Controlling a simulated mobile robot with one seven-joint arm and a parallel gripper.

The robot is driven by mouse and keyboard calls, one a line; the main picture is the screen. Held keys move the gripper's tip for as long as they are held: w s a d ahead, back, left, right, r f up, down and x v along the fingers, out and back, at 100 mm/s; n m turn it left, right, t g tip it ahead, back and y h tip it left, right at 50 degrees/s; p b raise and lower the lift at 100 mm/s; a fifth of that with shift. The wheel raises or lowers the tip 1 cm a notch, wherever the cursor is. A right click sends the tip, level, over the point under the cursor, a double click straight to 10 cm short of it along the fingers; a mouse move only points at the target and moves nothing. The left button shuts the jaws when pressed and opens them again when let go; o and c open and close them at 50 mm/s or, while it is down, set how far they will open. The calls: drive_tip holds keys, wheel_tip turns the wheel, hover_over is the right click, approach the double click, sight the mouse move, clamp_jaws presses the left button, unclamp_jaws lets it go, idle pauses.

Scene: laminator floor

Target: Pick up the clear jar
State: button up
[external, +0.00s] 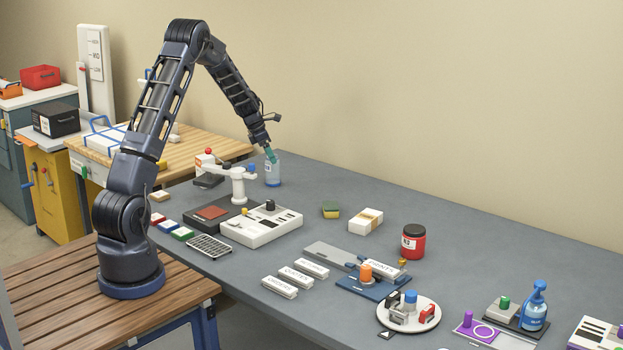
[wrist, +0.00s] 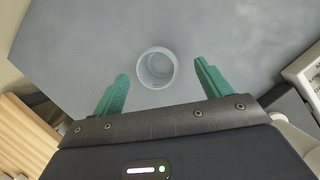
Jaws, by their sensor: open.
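The clear jar (external: 272,176) stands upright on the grey table near its far left part, with a bluish tint and a label on its side. In the wrist view I look down on its round open rim (wrist: 157,68). My gripper (external: 270,155) is right at the top of the jar in the external view. In the wrist view my gripper (wrist: 160,82) is open, with one green finger on each side of the jar and visible gaps between. The fingertips reach about level with the jar in that view; I cannot tell their exact height.
A wooden bench (external: 190,150) lies further left. A sponge (external: 330,210), a white box (external: 366,221) and a red jar (external: 413,243) are to the right. The table behind the jar is clear.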

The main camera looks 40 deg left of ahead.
sight(275, 167)
drive_tip(key=shift+a+x, duration=0.15)
drive_tip(key=shift+x, duration=1.5)
drive_tip(key=shift+a+x, duration=0.1)
drive_tip(key=shift+x, duration=1.5)
drive_tip(key=c, duration=1.1)
